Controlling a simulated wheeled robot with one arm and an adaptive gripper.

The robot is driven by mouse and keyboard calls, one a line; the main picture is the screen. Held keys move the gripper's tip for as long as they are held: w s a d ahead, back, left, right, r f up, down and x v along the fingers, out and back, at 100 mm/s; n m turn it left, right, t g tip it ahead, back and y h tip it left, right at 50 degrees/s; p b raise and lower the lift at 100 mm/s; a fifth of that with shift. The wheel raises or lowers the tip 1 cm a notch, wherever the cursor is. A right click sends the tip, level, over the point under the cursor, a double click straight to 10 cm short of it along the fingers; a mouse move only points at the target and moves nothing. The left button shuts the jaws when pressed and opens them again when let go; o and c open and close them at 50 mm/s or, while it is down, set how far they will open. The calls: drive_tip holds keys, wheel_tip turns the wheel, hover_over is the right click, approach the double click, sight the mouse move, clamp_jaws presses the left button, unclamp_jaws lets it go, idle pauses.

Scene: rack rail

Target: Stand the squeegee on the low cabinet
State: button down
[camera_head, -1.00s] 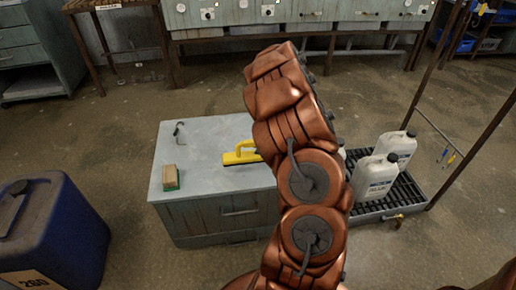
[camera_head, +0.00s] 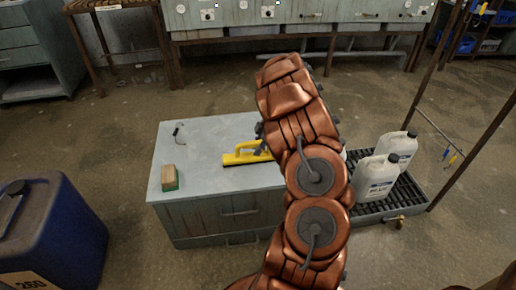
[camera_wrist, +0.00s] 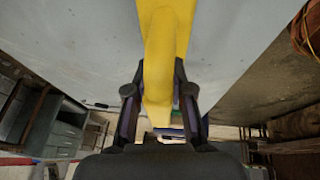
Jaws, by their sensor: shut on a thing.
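The yellow squeegee (camera_head: 244,157) rests on the top of the low cabinet (camera_head: 215,136), with a dark strip along its lower edge. My arm hides its right end in the head view. My gripper (camera_wrist: 158,95) is shut on the squeegee's yellow handle (camera_wrist: 160,35), with one dark finger on each side of it. In the head view only a small dark part of my gripper shows beside the handle.
A tan and green block (camera_head: 170,178) stands at the cabinet's front left corner, and a small dark hook-shaped thing (camera_head: 179,131) is behind it. White jugs (camera_head: 376,178) stand on a black grate to the right. A blue container (camera_head: 55,225) is at the left.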

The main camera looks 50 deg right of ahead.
drive_tip(key=c, duration=1)
unclamp_jaws()
drive_tip(key=shift+f, duration=0.1)
